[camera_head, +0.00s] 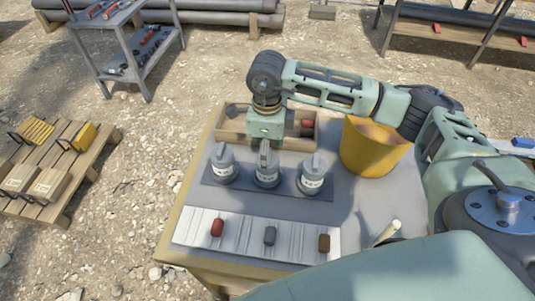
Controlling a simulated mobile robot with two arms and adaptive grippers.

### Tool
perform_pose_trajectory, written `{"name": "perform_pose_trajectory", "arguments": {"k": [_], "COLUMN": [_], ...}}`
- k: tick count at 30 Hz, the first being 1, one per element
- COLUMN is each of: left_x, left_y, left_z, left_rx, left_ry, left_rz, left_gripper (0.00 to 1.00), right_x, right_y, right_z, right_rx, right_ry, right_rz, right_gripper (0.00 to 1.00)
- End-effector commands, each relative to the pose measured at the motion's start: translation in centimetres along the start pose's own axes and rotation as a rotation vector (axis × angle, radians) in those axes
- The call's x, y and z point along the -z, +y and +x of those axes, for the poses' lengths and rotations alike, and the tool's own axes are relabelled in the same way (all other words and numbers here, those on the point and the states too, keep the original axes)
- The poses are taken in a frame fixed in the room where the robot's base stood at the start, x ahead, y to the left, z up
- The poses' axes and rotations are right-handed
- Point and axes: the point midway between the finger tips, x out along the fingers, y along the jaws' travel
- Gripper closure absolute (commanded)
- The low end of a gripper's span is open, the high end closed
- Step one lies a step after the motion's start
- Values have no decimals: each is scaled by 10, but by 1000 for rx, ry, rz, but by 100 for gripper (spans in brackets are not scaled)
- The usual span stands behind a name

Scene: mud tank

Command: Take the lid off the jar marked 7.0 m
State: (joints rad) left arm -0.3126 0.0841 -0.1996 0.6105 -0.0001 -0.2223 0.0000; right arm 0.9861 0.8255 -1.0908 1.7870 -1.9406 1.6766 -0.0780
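Three grey lidded jars stand in a row on a dark mat (245,187) on the table: a left jar (224,170), a middle jar (266,174) and a right jar (311,180). Each has a white label band, too small to read surely, so I cannot tell which is marked 7.0 m. The left and right lids have upright grips and sit on their jars. My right gripper (265,146) points down directly over the middle jar, at its lid grip. Its fingers are hard to make out, so I cannot tell whether they hold it. My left gripper is out of view.
A wooden box (232,126) stands behind the jars and a yellow bucket (372,150) to their right. In front lies a white board (195,226) with red, grey and brown pieces. A pale stick (385,234) lies at the right.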

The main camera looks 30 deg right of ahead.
Motion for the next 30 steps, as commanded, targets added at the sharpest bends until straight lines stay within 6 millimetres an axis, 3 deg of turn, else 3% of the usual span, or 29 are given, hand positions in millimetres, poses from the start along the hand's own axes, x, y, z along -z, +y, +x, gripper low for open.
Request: {"name": "perform_pose_trajectory", "arguments": {"k": [7,13,25,30], "left_x": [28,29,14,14], "left_y": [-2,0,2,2], "left_z": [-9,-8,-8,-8], "left_rx": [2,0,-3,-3], "left_ry": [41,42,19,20], "left_rz": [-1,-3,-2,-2], "left_gripper": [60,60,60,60], "right_x": [0,0,0,0], "right_y": [0,0,0,0], "right_z": [21,22,22,22], "right_rx": [1,1,0,0], "right_ry": [0,0,0,0], "right_rz": [1,0,0,0], "right_gripper": [36,37,72,74]}}
